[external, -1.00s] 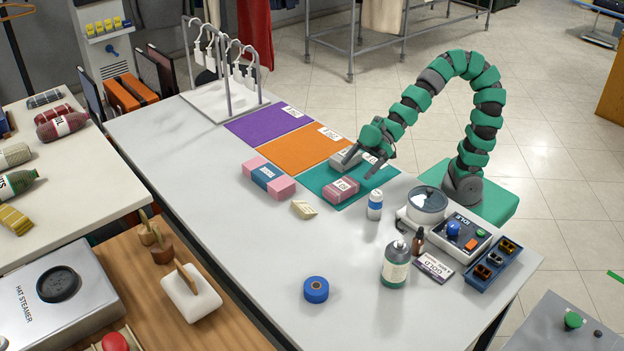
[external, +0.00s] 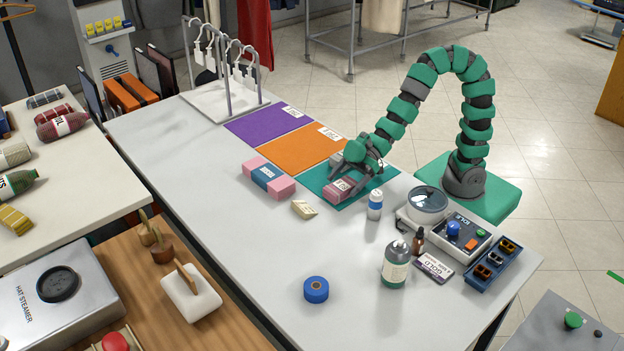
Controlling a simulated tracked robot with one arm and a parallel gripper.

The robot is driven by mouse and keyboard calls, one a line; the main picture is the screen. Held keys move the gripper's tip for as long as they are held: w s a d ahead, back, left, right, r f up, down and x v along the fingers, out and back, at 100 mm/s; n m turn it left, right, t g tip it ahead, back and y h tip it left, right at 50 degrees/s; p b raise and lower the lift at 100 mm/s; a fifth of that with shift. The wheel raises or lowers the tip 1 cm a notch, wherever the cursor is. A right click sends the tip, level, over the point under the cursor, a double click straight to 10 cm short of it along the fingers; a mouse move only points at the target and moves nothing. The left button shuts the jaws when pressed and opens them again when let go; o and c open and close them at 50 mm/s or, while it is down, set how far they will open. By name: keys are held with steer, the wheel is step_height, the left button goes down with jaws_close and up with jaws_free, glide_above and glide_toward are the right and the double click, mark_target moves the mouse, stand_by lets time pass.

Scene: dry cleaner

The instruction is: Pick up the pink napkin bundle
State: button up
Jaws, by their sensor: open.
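A small pink bundle (external: 338,190) with a pale label lies on the teal mat (external: 316,177). A longer pink bundle with a blue labelled band (external: 268,178) lies on the bare table to its left. My gripper (external: 352,181) is open and low over the small pink bundle, with its fingers around or just above it; I cannot tell if they touch. The gripper hides part of this bundle's top and right side. A grey bundle (external: 336,160) on the teal mat is mostly hidden behind my gripper.
Orange (external: 295,153) and purple (external: 262,123) mats lie farther back. A beige block (external: 304,209) and a white bottle with a blue label (external: 375,204) stand close by. A device with a round dish (external: 428,201) is at right. The front-left table is clear around blue tape (external: 316,290).

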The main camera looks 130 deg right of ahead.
steer(key=shift+w+f, duration=0.2)
steer(key=shift+w, duration=0.05)
steer(key=c, duration=1.1)
